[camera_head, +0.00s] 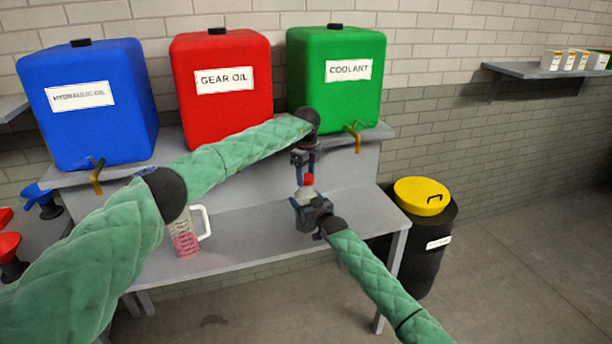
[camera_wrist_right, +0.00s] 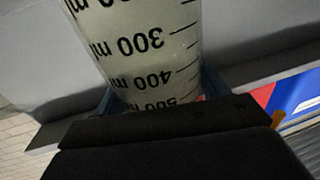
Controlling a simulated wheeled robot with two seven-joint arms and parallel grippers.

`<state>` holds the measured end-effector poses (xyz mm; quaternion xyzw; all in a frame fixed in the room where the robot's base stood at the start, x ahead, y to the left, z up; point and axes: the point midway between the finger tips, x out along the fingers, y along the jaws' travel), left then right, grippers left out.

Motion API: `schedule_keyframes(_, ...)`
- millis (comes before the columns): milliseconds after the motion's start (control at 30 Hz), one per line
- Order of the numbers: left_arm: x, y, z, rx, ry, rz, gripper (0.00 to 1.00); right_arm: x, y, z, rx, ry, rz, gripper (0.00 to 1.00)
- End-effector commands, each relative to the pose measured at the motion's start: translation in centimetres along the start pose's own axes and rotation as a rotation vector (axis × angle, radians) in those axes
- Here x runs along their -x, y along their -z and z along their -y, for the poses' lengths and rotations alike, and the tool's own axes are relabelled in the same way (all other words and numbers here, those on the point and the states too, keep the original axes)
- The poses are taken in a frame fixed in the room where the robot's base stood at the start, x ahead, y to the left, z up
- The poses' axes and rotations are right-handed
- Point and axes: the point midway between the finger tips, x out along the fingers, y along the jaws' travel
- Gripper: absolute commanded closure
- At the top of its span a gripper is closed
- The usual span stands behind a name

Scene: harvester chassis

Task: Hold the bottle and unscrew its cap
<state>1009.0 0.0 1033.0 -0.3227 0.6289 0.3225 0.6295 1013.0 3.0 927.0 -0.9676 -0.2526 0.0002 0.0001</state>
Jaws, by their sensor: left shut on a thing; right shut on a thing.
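The bottle (camera_head: 305,194) is pale and translucent with a red cap (camera_head: 308,180); it is above the front of the grey bench. My right gripper (camera_head: 310,208) is shut around the bottle's body. In the right wrist view the bottle (camera_wrist_right: 150,45) fills the upper middle, its black millilitre scale upside down. My left gripper (camera_head: 306,174) comes from above, pointing down, and is shut on the red cap. The fingertips partly hide the cap. I cannot tell whether the cap is loose on the thread.
Blue (camera_head: 88,125), red (camera_head: 220,115) and green (camera_head: 335,100) tanks with taps stand on the upper shelf. A measuring jug (camera_head: 183,243) with pink liquid stands on the grey bench (camera_head: 245,240). A black drum with a yellow lid (camera_head: 421,196) stands to the right.

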Motion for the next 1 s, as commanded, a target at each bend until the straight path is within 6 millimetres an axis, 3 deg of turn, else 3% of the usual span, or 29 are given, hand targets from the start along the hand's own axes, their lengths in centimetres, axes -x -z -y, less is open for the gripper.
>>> schedule_keyframes(400,3.7,-0.1,0.0,0.0,0.001,0.001,0.77,0.0,-0.1,0.0,0.0,0.0,0.001,0.9)
schedule_keyframes(633,3.9,0.0,0.0,0.0,0.0,0.0,0.77,0.0,-0.1,0.0,0.0,0.0,0.001,0.9)
schedule_keyframes(667,3.9,0.0,0.0,0.0,0.0,0.0,0.77,0.0,-0.1,0.0,0.0,0.0,0.001,0.22)
schedule_keyframes(767,3.9,0.0,0.0,0.0,0.0,0.0,0.77,0.0,-0.1,0.0,0.0,0.0,0.001,0.03)
schedule_keyframes(1000,3.9,0.0,0.0,0.0,0.0,0.0,0.77,0.0,0.0,0.0,0.0,0.0,0.0,0.01)
